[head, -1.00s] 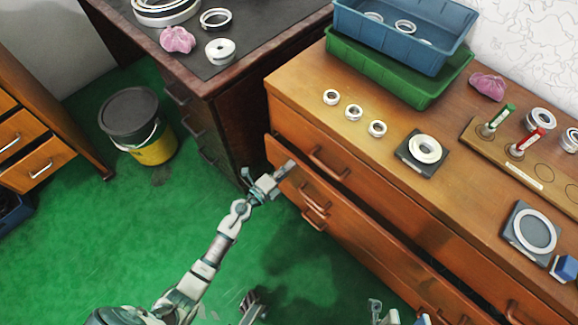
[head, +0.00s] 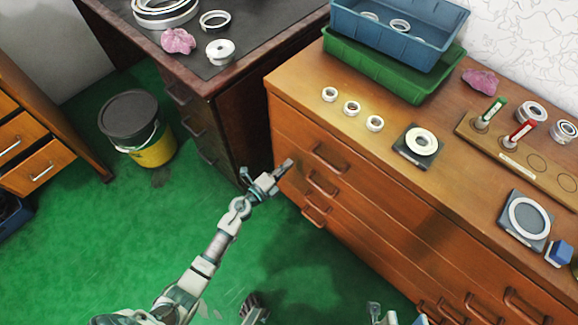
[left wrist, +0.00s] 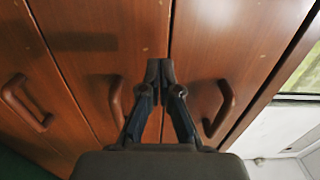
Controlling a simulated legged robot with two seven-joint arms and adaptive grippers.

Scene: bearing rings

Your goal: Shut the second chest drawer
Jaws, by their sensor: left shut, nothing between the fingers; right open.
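The wooden chest (head: 345,125) stands at the right in the head view. Its second drawer (head: 352,207), under the top drawer, looks flush with the front, with no open gap above it. Its handle (head: 322,184) shows near the left end. My left gripper (head: 286,166) is shut and empty at the left end of the chest front. In the left wrist view its closed tips (left wrist: 160,72) are at the drawer front near the seam between two panels; whether they touch cannot be told. My right gripper (head: 398,314) is open at the bottom edge, partly cut off.
Bearing rings (head: 352,108), a blue bin (head: 395,40) on a green tray (head: 370,72) and a peg board (head: 520,160) sit on the chest. A dark desk (head: 245,105) stands at its left. A bucket (head: 135,130) stands on open green floor (head: 100,230).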

